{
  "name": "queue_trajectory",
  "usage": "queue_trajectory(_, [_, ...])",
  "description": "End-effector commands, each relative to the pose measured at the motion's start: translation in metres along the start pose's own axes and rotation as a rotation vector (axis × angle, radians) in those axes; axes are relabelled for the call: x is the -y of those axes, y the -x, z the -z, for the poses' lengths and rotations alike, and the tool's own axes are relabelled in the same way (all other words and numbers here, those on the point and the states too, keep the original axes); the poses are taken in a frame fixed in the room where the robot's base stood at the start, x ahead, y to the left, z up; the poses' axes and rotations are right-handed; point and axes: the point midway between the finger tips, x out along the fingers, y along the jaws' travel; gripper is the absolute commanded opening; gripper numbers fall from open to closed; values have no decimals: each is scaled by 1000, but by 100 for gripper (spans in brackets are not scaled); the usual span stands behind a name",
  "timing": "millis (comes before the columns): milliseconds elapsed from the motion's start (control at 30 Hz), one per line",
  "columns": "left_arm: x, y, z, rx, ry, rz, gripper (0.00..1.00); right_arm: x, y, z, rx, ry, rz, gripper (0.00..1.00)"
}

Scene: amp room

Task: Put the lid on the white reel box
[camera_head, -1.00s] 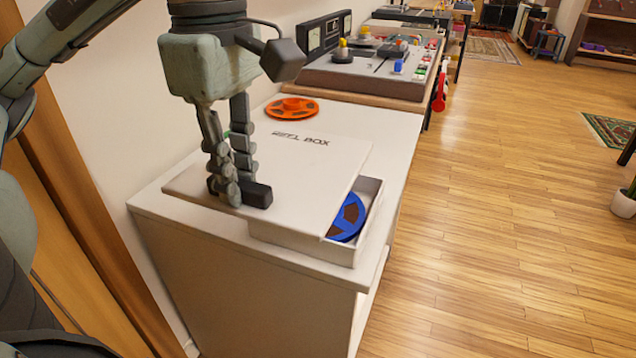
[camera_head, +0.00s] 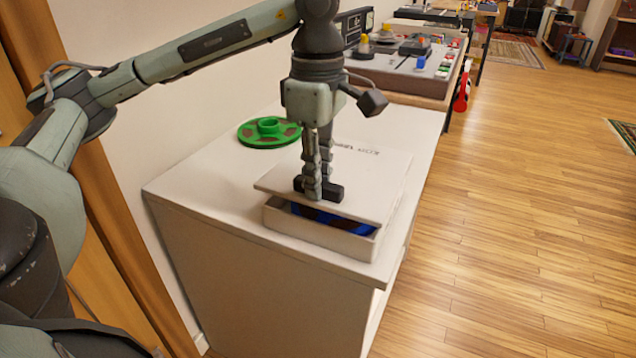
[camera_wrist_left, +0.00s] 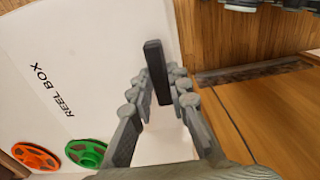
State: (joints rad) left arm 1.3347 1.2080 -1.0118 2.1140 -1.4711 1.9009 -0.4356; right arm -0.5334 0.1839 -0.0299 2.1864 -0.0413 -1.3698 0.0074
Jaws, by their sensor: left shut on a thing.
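The white lid (camera_head: 372,188), lettered on top, has a dark bar handle (camera_head: 334,192). My left gripper (camera_head: 313,190) is shut on this handle. The lid is over the white reel box (camera_head: 318,232), with its left corner past the box's left end. A gap shows between the lid's near edge and the box's front wall, and a blue reel (camera_head: 330,217) shows through it. Whether the lid touches the box at the back is hidden. The left wrist view shows the lid (camera_wrist_left: 85,60) with "REEL BOX" lettering and the handle (camera_wrist_left: 157,72).
The box stands on a white cabinet (camera_head: 200,190) near its front right edge. A green reel (camera_head: 262,133) lies behind on the cabinet top. An orange reel (camera_wrist_left: 36,156) shows in the left wrist view. A control console (camera_head: 400,62) stands beyond. Open wooden floor lies right.

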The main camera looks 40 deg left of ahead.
Motion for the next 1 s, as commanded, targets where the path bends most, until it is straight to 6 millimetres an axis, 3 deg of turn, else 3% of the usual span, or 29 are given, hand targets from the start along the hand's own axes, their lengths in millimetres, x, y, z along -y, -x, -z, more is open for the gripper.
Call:
queue_trajectory(133, [0,-13,0,0,-1,-2,0,0,0,0,-1,0,0,0])
queue_trajectory(467, [0,-16,0,1,-1,-2,0,0,-1,0,1,0,-1,0])
queue_trajectory(1000, [0,-22,0,1,0,-2,0,-2,17,-3,2,1,-9,0])
